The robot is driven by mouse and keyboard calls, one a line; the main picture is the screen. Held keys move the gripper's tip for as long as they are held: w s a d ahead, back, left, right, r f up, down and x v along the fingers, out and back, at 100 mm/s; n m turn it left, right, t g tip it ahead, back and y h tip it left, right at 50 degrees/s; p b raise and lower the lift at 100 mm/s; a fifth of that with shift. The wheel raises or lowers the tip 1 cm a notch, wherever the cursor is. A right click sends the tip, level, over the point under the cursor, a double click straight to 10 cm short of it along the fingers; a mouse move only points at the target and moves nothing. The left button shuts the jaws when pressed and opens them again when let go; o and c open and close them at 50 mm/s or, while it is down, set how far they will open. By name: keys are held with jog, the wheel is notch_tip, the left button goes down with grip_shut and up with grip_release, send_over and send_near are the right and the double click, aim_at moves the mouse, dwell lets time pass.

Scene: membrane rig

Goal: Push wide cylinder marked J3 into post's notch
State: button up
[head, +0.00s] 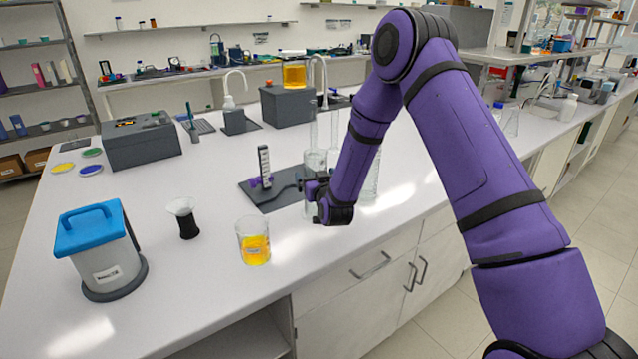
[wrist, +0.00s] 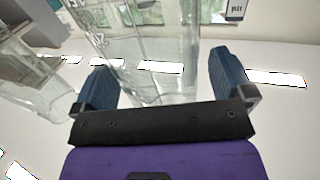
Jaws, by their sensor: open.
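My gripper (head: 308,188) is open. In the wrist view its two blue fingers (wrist: 165,88) stand on either side of a clear glass cylinder (wrist: 150,45), with nothing visibly clamped. In the head view a clear glass cylinder (head: 315,160) stands just beyond my gripper, at the right edge of a dark base plate (head: 262,199). A post with a white marked face (head: 265,162) rises from the plate, with a purple piece (head: 256,182) at its foot. I cannot make out the notch or a J3 mark. A small label (wrist: 236,9) shows at the wrist view's top, unreadable.
Another glass vessel (head: 371,182) stands right of my forearm; glassware (wrist: 30,80) also shows at left in the wrist view. A beaker of yellow liquid (head: 254,242), a black-and-white funnel-shaped item (head: 186,218) and a blue-lidded container (head: 100,250) stand at front left.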

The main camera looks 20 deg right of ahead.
jog(key=shift+w, duration=0.25)
jog(key=c, duration=1.2)
jog(key=shift+w+a, duration=0.3)
jog(key=shift+w, duration=0.65)
jog(key=shift+w+a, duration=0.3)
jog(key=shift+w, duration=0.65)
jog(key=shift+w+a, duration=0.3)
jog(key=shift+w, duration=0.65)
jog(key=shift+w+a, duration=0.1)
jog(key=shift+w+a, duration=0.3)
jog(key=shift+w, duration=0.6)
jog(key=shift+w+a, duration=0.25)
jog(key=shift+w, duration=0.7)
jog(key=shift+w+a, duration=0.3)
jog(key=shift+w, duration=0.6)
